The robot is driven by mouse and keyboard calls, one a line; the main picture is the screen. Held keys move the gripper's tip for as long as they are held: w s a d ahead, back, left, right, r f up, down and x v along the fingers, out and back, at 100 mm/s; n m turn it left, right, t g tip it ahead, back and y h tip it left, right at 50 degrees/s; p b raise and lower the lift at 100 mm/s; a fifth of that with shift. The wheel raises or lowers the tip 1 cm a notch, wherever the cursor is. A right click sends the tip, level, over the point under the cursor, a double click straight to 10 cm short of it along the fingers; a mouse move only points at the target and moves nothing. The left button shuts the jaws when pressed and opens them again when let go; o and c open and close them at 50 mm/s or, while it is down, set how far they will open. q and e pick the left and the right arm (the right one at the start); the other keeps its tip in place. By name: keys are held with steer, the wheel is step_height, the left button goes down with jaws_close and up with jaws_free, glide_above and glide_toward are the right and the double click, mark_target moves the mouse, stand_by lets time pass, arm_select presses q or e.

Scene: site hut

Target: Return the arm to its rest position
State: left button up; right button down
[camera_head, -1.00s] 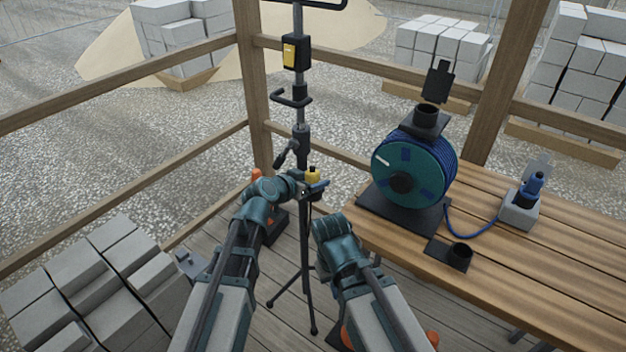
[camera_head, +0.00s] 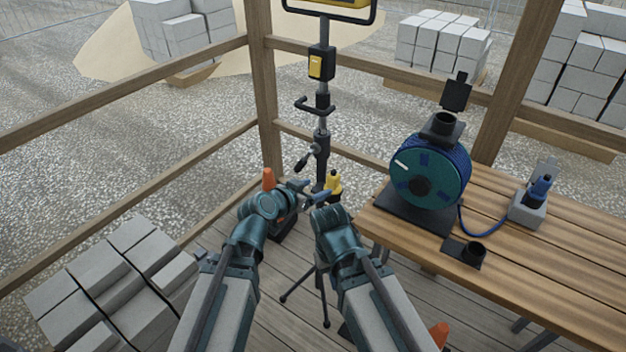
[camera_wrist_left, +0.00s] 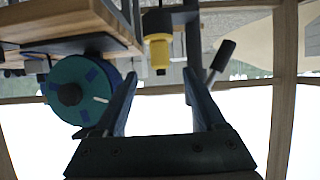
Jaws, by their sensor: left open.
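My left arm (camera_head: 262,220) comes in from the left, bent, with its gripper (camera_head: 312,193) in front of the tripod stand (camera_head: 322,148). The left gripper is open, and in the left wrist view (camera_wrist_left: 163,103) nothing sits between its blue fingers. A yellow plug (camera_head: 333,186) with a black top is at the stand, just beyond the fingers; it also shows in the left wrist view (camera_wrist_left: 160,55), apart from them. My right arm (camera_head: 340,235) is bent beside the left one; its gripper is hidden.
A wooden bench (camera_head: 560,255) at the right bears a teal cable reel (camera_head: 428,180), a black holder (camera_head: 471,252) and a grey socket box with a blue plug (camera_head: 541,187). Wooden rails (camera_head: 120,95) enclose the deck. Grey blocks (camera_head: 105,275) lie at the lower left.

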arm_select(q)
steer(key=shift+s+a+r, duration=0.2)
steer(key=shift+s, duration=0.15)
steer(key=s+a+f+n+g+y, duration=0.35)
steer(key=s+a+f+g, duration=0.2)
steer(key=a, duration=0.35)
steer(key=s+a+f+n+g+y, duration=0.3)
steer(key=s+a+f+g+y, duration=0.1)
steer(key=s+a+f, duration=0.4)
steer(key=s+d+r+m+p, duration=0.1)
steer(key=s+d+r+p, duration=0.1)
steer(key=d+r+p, duration=0.2)
steer(key=s+d+r+m+g+y+p, duration=0.1)
steer(key=s+d+r+m+p, duration=0.1)
steer(key=s+d+r+p, duration=0.1)
steer(key=d+r+p, duration=0.1)
steer(key=d+r, duration=0.1)
steer(key=d, duration=0.1)
steer(key=shift+s+r+p, duration=0.25)
steer(key=shift+r+p, duration=0.1)
steer(key=shift+p, duration=0.05)
steer(key=shift+d, duration=0.15)
